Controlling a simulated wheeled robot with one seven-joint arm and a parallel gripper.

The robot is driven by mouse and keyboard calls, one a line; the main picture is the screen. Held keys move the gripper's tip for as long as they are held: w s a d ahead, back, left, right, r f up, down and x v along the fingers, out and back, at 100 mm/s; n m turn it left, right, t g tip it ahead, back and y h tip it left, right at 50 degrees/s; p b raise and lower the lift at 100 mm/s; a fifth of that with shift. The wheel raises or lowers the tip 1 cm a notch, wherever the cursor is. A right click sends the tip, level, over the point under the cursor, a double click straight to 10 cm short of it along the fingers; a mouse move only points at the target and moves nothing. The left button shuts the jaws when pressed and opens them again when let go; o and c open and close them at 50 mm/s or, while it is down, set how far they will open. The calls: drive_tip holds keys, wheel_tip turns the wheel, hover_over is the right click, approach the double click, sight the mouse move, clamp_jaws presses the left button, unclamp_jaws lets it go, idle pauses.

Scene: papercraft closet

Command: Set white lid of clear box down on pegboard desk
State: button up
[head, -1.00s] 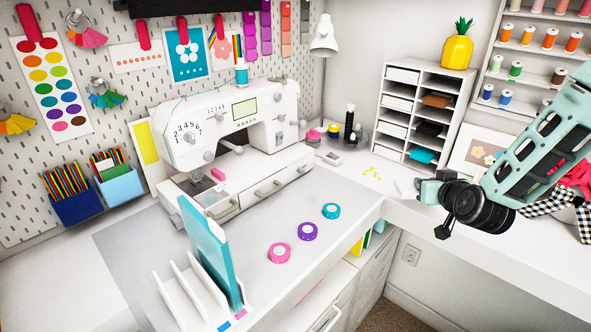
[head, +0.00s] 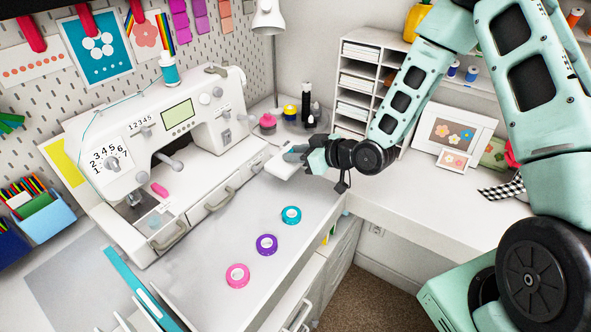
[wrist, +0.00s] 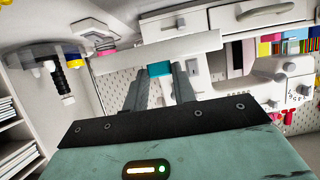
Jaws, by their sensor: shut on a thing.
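The white lid (head: 284,163) is a flat pale slab at the tip of my gripper (head: 301,156), beside the sewing machine's right end and over the pegboard desk (head: 215,262). I cannot tell whether it touches the desktop. In the wrist view the lid (wrist: 120,61) is a long white bar across the fingertips. My gripper (wrist: 160,75) is shut on it, with a small teal piece (wrist: 160,69) between the fingers. I cannot make out the clear box for certain.
The sewing machine (head: 205,115) stands left of the lid. Pink (head: 237,275), purple (head: 267,245) and teal (head: 291,215) tape rolls lie on the desk in front. A dark round tray with bottles (head: 300,128) is behind. The grey desktop near the rolls is otherwise clear.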

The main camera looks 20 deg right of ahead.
drive_tip(key=shift+f+p, duration=0.8)
drive_tip(key=shift+f, duration=2.2)
drive_tip(key=shift+f+b, duration=0.4)
drive_tip(key=shift+b, duration=0.05)
drive_tip(key=shift+f+b, duration=0.2)
drive_tip(key=shift+b, duration=0.1)
drive_tip(key=o, duration=1)
drive_tip(key=shift+d, duration=0.1)
